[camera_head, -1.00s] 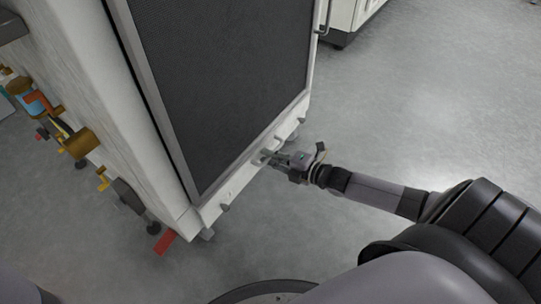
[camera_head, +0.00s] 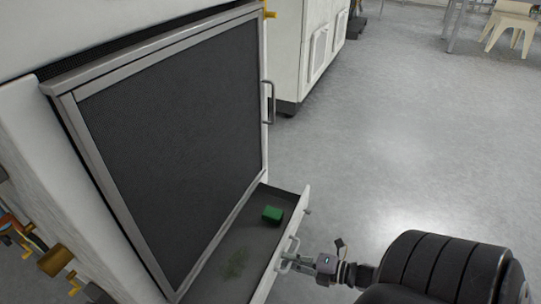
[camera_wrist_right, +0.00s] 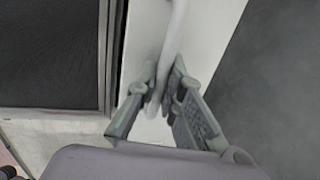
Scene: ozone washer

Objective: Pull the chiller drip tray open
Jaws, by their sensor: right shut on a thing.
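The chiller drip tray (camera_head: 262,222) stands pulled out from the bottom of the white chiller, below its dark mesh panel (camera_head: 175,140). Its dark floor shows, with a green block (camera_head: 272,214) and a faint greenish stain on it. My right gripper (camera_head: 291,262) is at the tray's white front, shut on the tray handle (camera_head: 288,250). In the right wrist view the two fingers (camera_wrist_right: 165,95) close around the pale handle bar (camera_wrist_right: 177,40) in front of the white tray face. My left gripper is not in view.
A second white cabinet (camera_head: 290,50) stands behind the chiller. A vertical handle (camera_head: 268,102) sits on the chiller's side edge. Brass and coloured fittings (camera_head: 55,260) show at the lower left. Open grey floor (camera_head: 400,140) lies to the right, with a pale stool (camera_head: 510,25) far back.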

